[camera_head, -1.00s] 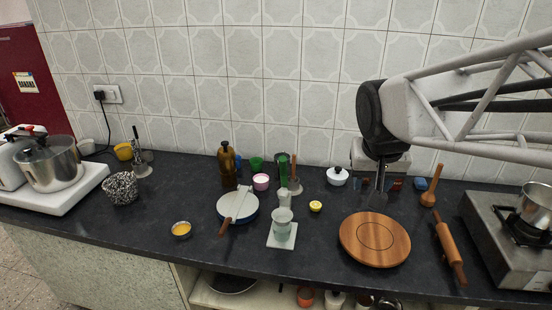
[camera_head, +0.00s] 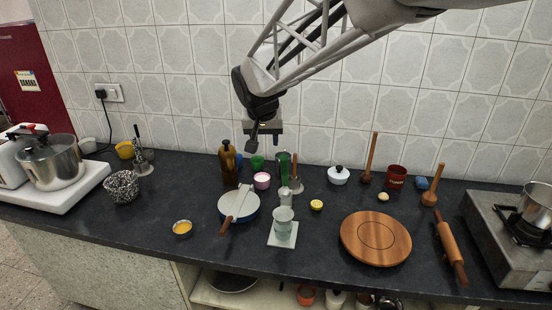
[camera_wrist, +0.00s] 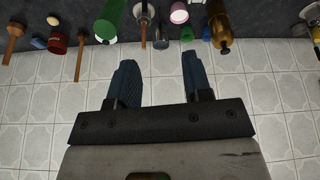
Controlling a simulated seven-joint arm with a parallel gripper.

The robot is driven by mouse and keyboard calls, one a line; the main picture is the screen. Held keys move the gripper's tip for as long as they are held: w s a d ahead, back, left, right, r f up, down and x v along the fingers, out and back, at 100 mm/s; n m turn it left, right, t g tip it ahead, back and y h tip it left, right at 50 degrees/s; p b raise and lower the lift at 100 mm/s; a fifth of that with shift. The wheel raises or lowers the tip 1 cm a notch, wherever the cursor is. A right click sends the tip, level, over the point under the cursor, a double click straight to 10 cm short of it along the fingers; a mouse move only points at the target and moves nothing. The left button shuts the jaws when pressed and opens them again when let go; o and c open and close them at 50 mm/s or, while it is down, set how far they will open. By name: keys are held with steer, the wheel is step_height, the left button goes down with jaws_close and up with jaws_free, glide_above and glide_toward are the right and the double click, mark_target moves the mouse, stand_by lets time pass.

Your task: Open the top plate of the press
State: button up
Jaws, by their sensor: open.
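The likeliest press is a round, blue-rimmed item (camera_head: 250,211) with a pale flat top and a brown handle, lying on the counter left of centre in the head view. Its top appears flat and closed, with a pale bar running across it. I cannot tell whether the bar and handle are part of it. My gripper (camera_head: 262,142) is up near the tiled wall, above and behind this item, beyond the amber bottle. In the wrist view my gripper (camera_wrist: 158,62) shows two blue fingers spread apart with nothing between them. The blue-rimmed item is not recognisable there.
An amber bottle (camera_head: 228,164), a tall green glass (camera_head: 283,166) and a pink cup (camera_head: 262,181) stand behind the press. A glass cup (camera_head: 284,222) on a pale square stands right of it. Counter between is clear.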

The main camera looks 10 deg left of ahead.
steer(key=a+f+g+h, duration=0.1)
steer(key=a+f+g, duration=0.1)
steer(key=a+f, duration=0.75)
steer(key=m+g+h, duration=0.2)
glide_toward(224, 225)
steer(key=f, duration=0.1)
steer(key=shift+d+f, duration=0.15)
steer(key=shift+d, duration=0.15)
steer(key=shift+x, duration=3.9)
steer(key=shift+c, duration=0.3)
jaws_close()
